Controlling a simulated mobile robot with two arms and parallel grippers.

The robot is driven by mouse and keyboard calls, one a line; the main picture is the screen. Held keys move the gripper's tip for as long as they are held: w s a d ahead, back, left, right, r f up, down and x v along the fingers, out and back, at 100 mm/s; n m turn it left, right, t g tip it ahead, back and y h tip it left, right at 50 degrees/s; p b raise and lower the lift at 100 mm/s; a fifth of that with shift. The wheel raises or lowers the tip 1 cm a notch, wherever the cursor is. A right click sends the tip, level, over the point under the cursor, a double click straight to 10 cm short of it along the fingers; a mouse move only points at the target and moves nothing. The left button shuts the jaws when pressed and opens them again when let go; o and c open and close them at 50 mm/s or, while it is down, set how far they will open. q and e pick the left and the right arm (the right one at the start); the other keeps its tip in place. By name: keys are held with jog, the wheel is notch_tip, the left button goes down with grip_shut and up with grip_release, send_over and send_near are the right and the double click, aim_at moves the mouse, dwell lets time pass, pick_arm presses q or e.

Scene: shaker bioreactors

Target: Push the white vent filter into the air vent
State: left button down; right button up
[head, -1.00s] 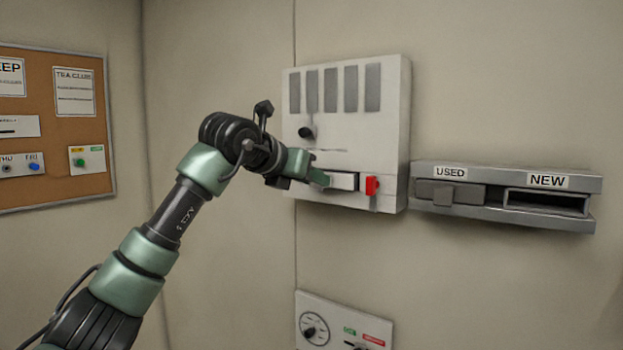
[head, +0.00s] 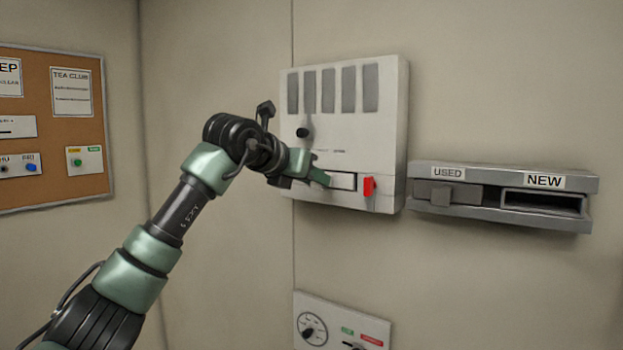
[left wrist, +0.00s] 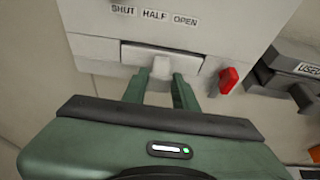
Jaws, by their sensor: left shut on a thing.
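The white vent filter (head: 343,181) sits in the slot low on the front of the pale air vent (head: 335,130). It also shows in the left wrist view (left wrist: 185,58) as a white block across the slot, with a small tab at its middle. My left gripper (head: 323,178) is at the vent's front. In the left wrist view its two green fingers (left wrist: 160,80) are shut on the filter's tab. The filter's depth in the slot is hard to tell. My right gripper is not in view.
A red lever (head: 369,187) is just right of the slot. A black knob (head: 303,132) is above it. A grey holder (head: 495,216) marked USED and NEW is on the wall at right. A control panel (head: 325,334) is below. A corkboard (head: 60,130) hangs at left.

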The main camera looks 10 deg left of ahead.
pick_arm(q)
jog(key=c, duration=1)
grip_release()
jog(key=shift+w, duration=0.1)
